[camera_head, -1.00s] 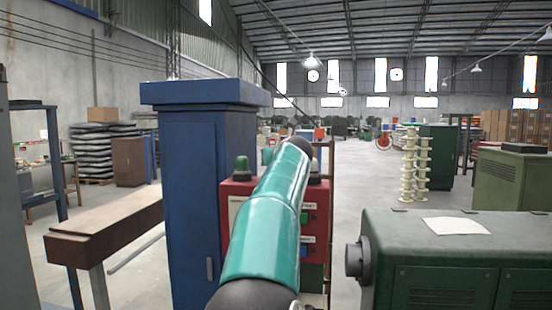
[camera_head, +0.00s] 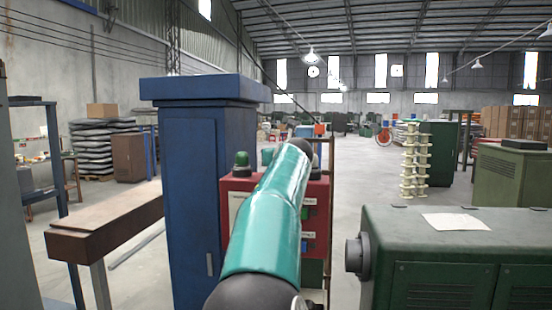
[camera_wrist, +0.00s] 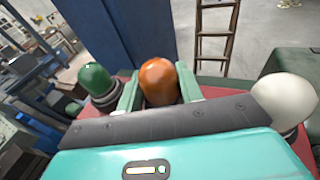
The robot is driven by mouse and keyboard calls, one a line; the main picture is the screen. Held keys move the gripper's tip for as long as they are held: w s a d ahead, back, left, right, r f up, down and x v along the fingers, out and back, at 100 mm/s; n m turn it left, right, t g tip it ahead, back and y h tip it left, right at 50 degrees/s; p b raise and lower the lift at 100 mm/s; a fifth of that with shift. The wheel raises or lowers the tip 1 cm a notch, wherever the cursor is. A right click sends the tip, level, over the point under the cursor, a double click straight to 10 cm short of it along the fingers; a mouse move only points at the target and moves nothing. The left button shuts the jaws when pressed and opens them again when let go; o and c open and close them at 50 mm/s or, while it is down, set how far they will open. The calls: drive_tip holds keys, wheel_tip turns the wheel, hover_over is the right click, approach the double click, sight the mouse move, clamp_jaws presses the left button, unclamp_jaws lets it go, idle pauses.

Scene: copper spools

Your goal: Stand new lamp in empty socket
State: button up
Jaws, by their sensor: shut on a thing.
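My gripper (camera_wrist: 159,88) is shut on an orange lamp (camera_wrist: 158,80) in the wrist view, with one green finger on each side of it. The lamp's lower end is hidden behind the gripper's dark front, so I cannot tell whether it touches a socket. A green lamp (camera_wrist: 96,78) on a dark base stands to the left of my gripper. A white lamp (camera_wrist: 286,98) stands to the right. In the head view the red control box (camera_head: 238,187) carries the green lamp (camera_head: 241,160). My arm hides the box's middle and the orange lamp there.
A tall blue cabinet (camera_head: 190,190) stands close on the left of the box, with a brown bench (camera_head: 110,215) beyond it. A green machine cabinet (camera_head: 450,255) stands at the right. A ladder (camera_wrist: 214,35) is behind the box. Open floor (camera_head: 365,175) lies farther back.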

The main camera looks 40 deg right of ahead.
drive_tip(key=shift+f, duration=0.35)
idle(0.4)
drive_tip(key=o, duration=1.1)
drive_tip(key=v, duration=1.3)
drive_tip(key=shift+s+a, duration=0.2)
drive_tip(key=shift+s, duration=0.15)
drive_tip(key=shift+a, duration=0.1)
